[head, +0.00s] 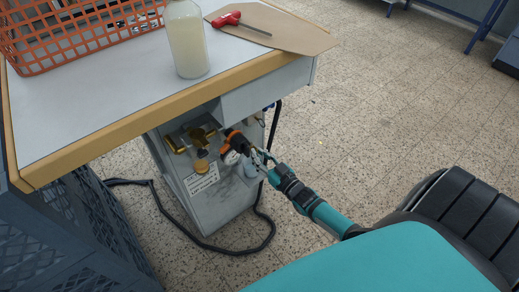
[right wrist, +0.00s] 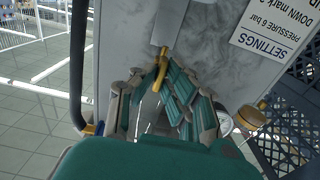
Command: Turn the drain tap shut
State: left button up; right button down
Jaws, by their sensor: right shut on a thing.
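The drain tap shows in the right wrist view as a small yellow lever (right wrist: 162,72) below a grey fitting on the cabinet face. My right gripper (right wrist: 160,98) has its fingers closed in on either side of this lever and is shut on it. In the head view my right gripper (head: 262,158) is at the right of the valve group on the cabinet (head: 215,208) under the table. There the fingers hide most of the tap. My left gripper is not in view.
A black hose (head: 240,250) lies around the cabinet's foot. The table (head: 105,110) overhangs, bearing a bottle (head: 187,42), an orange basket (head: 75,40) and a red-handled screwdriver (head: 228,19).

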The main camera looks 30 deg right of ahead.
jog(key=c, duration=1.5)
grip_release()
jog(key=shift+o, duration=0.4)
jog(key=s, duration=1.2)
jog(key=shift+d, duration=0.45)
